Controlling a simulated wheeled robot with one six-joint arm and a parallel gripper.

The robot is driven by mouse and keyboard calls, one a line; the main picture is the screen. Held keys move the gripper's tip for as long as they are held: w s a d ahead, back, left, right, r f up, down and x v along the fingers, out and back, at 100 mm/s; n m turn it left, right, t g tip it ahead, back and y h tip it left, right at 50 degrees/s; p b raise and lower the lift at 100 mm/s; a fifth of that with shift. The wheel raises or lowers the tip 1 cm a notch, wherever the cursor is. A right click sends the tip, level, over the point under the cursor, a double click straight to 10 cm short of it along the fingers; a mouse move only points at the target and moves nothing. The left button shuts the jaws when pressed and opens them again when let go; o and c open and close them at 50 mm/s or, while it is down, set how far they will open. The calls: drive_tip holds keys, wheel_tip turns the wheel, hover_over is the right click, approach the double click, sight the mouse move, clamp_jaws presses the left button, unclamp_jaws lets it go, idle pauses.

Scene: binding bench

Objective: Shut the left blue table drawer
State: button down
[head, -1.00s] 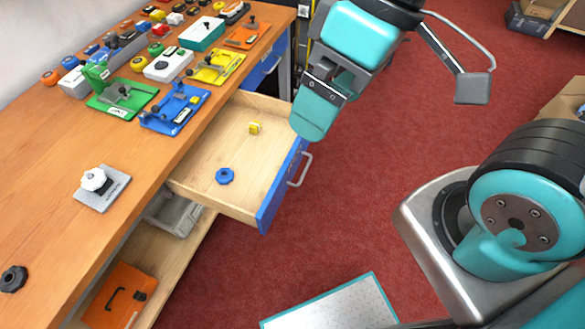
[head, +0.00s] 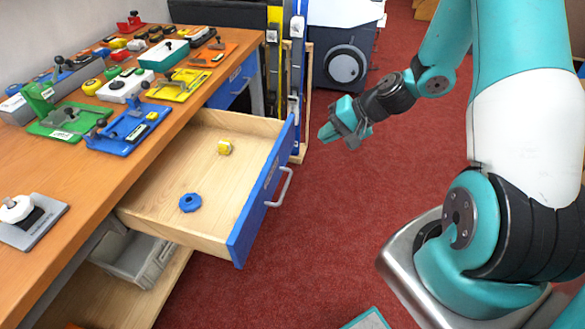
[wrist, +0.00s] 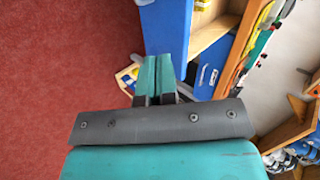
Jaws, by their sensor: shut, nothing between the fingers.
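The left table drawer stands open, pulled out from under the bench top, with a blue front (head: 262,195) and a silver handle (head: 284,187). Inside its pale wooden tray lie a blue knob (head: 190,203) and a yellow knob (head: 225,147). My gripper (head: 325,133) is teal, shut and empty. In the head view it appears to the right of the drawer front, near its far end, apart from the handle. In the wrist view, my shut fingers (wrist: 160,75) point towards a blue panel (wrist: 165,25), which appears to be the drawer front.
Another blue drawer (head: 232,88) farther along the bench looks shut. The wooden bench top (head: 85,170) carries several coloured fixtures. A grey bin (head: 140,258) sits on the lower shelf. Upright blue and yellow items (head: 285,60) stand beyond the bench. Red floor lies clear before the drawer.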

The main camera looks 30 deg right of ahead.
sight(284, 158)
wheel_tip(284, 158, down, 4)
drive_tip(key=d+m+t, duration=0.1)
drive_tip(key=d+m, duration=0.1)
drive_tip(key=d, duration=0.1)
drive_tip(key=x, duration=0.4)
drive_tip(key=r+x, duration=0.1)
drive_tip(key=x, duration=0.3)
drive_tip(key=w+x, duration=0.1)
drive_tip(key=x, duration=0.3)
drive_tip(key=shift+w+a+p, duration=0.1)
drive_tip(key=shift+a+p, duration=0.3)
drive_tip(key=shift+a, duration=0.1)
drive_tip(key=shift+w+a, duration=0.25)
drive_tip(key=shift+w, duration=0.05)
